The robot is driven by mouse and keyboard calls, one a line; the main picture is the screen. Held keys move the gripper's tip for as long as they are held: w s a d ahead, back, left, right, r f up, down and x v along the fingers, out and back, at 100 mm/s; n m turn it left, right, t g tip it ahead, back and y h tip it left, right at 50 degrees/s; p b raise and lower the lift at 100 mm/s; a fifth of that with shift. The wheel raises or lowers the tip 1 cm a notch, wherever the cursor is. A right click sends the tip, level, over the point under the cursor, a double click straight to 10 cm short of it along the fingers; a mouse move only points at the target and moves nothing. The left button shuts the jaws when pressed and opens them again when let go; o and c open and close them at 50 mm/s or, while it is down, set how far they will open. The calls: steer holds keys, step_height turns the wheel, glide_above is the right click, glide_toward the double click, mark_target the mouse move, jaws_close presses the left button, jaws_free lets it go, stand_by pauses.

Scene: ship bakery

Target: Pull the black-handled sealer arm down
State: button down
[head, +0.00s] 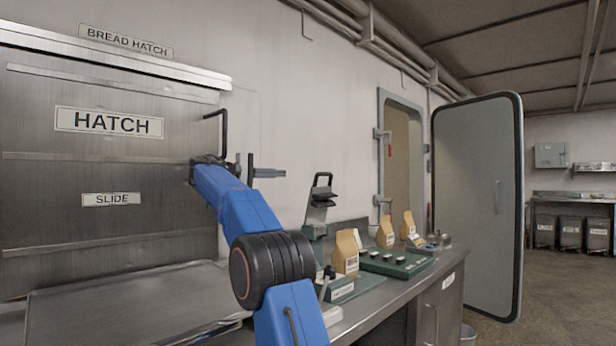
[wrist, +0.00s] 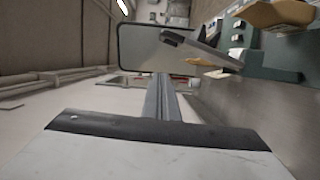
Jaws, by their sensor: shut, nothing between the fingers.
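The sealer (head: 314,215) stands on the counter to the right of my gripper in the head view. Its arm is raised, with a black loop handle (head: 322,178) at the top. My gripper (head: 284,173) is shut and empty, pointing right toward the handle, with a gap between them in the picture. In the wrist view my shut fingers (wrist: 161,78) point up the picture. There the sealer arm (wrist: 212,52) lies to the upper right of the fingertips, with its dark handle end (wrist: 172,38) just above them.
Paper bags (head: 346,252) and a green panel with black knobs (head: 396,262) stand on the counter (head: 400,295). A steel hatch (head: 100,180) with a black handle (head: 224,130) is at left. A door (head: 475,200) stands open beyond the counter.

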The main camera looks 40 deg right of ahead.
steer(key=shift+s+d+f, duration=0.1)
steer(key=shift+s+d, duration=0.85)
steer(key=shift+d, duration=0.75)
steer(key=shift+s+d+f, duration=0.1)
steer(key=shift+s+d, duration=0.9)
steer(key=shift+d, duration=0.7)
steer(key=shift+s+d, duration=0.95)
steer(key=shift+d, duration=0.75)
